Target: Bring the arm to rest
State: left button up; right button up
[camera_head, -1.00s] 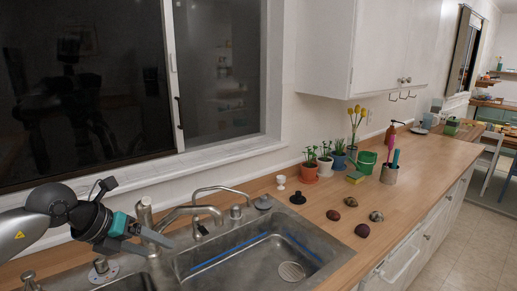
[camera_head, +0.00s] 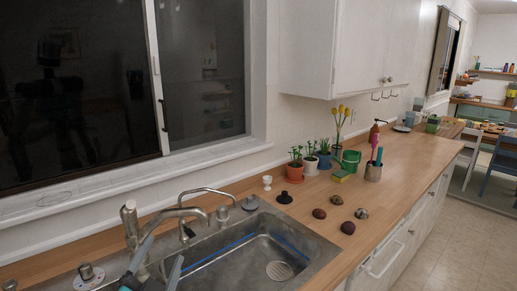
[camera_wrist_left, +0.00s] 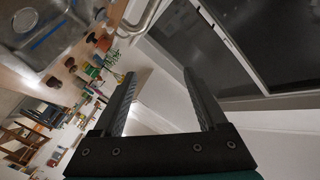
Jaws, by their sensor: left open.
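My left gripper (camera_head: 165,248) shows at the bottom edge of the head view, in front of the sink faucet. The rest of the left arm is out of the head view. My right gripper is in neither view.
The metal faucet (camera_head: 130,225) stands near the left gripper, beside the sink (camera_head: 225,255). A dark window (camera_head: 75,90) is on the left. Several stones, potted plants (camera_head: 295,172) and a green bucket (camera_head: 351,160) stand along the wooden counter (camera_head: 410,160).

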pick_arm(q)
jog(key=s+a+f+n+g+y, duration=0.2)
jog(key=s+f+n+g, duration=0.3)
jog(key=s+f+g, duration=0.5)
jog(key=s+d+f+n+g+h, duration=0.1)
jog(key=s+d+f+g+h, duration=0.3)
jog(key=s+f, duration=0.8)
jog(key=s+f+g+y+b, duration=0.1)
jog(key=s+f+b, duration=0.15)
jog(key=f, duration=1.05)
jog(key=s+f+b, duration=0.2)
jog(key=f+b, duration=0.2)
jog(key=f, duration=1)
jog(key=s+a+f+g+b, duration=0.1)
jog(key=s+f+b, duration=0.5)
jog(key=s+f, duration=0.9)
notch_tip(320, 180, down, 4)
jog(key=shift+a+g+y, duration=0.3)
jog(key=shift+a, duration=0.4)
